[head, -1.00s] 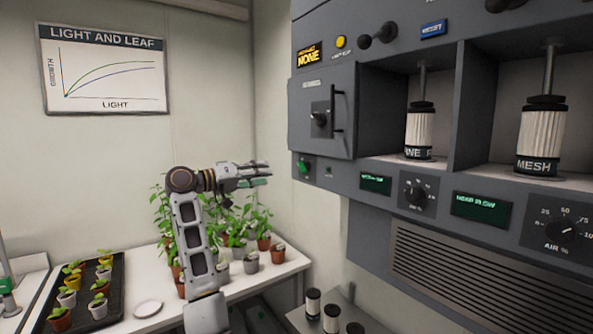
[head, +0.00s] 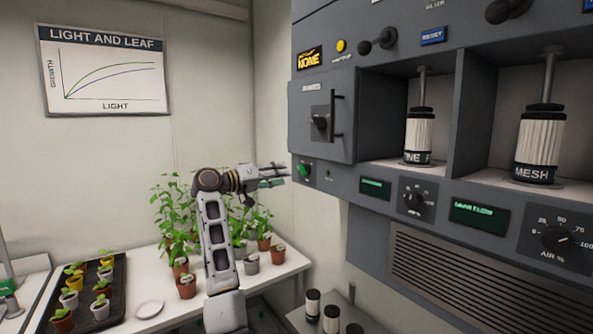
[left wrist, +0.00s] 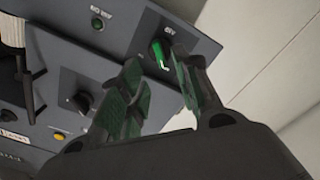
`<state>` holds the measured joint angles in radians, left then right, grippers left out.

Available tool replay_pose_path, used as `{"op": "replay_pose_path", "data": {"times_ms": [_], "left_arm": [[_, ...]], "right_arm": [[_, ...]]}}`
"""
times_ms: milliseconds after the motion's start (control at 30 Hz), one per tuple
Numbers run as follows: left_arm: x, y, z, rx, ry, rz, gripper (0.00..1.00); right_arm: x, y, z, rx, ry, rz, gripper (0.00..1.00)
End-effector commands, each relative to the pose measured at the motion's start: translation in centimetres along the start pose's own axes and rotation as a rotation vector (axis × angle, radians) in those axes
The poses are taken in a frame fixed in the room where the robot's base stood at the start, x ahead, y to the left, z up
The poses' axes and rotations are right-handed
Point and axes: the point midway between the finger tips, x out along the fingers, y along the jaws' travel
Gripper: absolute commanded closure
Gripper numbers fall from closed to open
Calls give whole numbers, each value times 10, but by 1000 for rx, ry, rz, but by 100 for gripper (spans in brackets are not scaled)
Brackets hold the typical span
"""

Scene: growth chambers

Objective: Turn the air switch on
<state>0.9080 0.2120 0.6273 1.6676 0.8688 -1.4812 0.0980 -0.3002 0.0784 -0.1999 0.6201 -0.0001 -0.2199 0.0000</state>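The likely air switch is a green rotary knob (head: 304,170) at the lower left corner of the grey control panel. Its label is too small to read for certain. In the left wrist view the green knob (left wrist: 160,54) carries a bright green mark and lies beyond the gap between my fingertips. My left gripper (head: 280,174) is open and empty, just left of the knob in the head view and apparently short of touching it. Its two dark green finger pads (left wrist: 156,64) are apart in the left wrist view. My right gripper is not in view.
A closed cabinet door with a handle (head: 336,115) is above the knob. Two bays hold white filter cartridges (head: 420,135). A dial (head: 414,200) and a larger air percent dial (head: 561,238) sit lower right. Potted plants (head: 187,287) stand on the white bench below.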

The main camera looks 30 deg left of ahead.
Motion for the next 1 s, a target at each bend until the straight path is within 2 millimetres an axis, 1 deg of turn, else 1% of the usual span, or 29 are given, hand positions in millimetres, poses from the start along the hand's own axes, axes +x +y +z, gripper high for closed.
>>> {"op": "replay_pose_path", "data": {"times_ms": [33, 200, 500, 700, 1000], "left_arm": [[8, 2, -1, -1, -2, 2, 68], [30, 2, -1, -1, -2, 2, 68], [64, 2, -1, -1, -1, 1, 68], [72, 1, 0, 1, 0, -1, 68], [73, 0, 0, 1, 0, 0, 68]], "right_arm": [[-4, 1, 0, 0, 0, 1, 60], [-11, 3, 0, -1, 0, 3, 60], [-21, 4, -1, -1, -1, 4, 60], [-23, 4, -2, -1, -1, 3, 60], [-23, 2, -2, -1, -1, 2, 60]]}}
